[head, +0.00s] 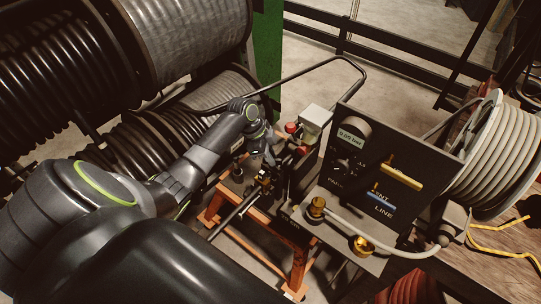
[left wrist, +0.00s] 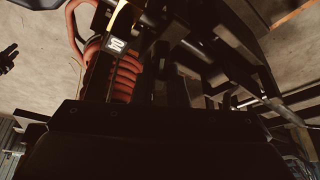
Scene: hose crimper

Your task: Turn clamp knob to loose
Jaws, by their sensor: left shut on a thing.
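My left arm reaches in from the left in the head view. My left gripper (head: 267,163) is at the clamp beside the dark panel, low over the orange stand. It is shut on a small part there, which looks like the clamp knob; the fingers and wrist hide most of it, and its turn position cannot be read. Small brass-coloured and black clamp parts (head: 262,182) show just below the gripper. In the left wrist view dark shapes fill much of the picture, and I cannot make out the knob. My right gripper is not in view.
A dark panel (head: 338,178) with a yellow handle (head: 402,172) and a blue handle (head: 381,195) stands right of the gripper. A red knob (head: 291,127) is close by. Hose reels (head: 60,70) crowd the left. An orange coiled hose (left wrist: 125,75) shows in the left wrist view.

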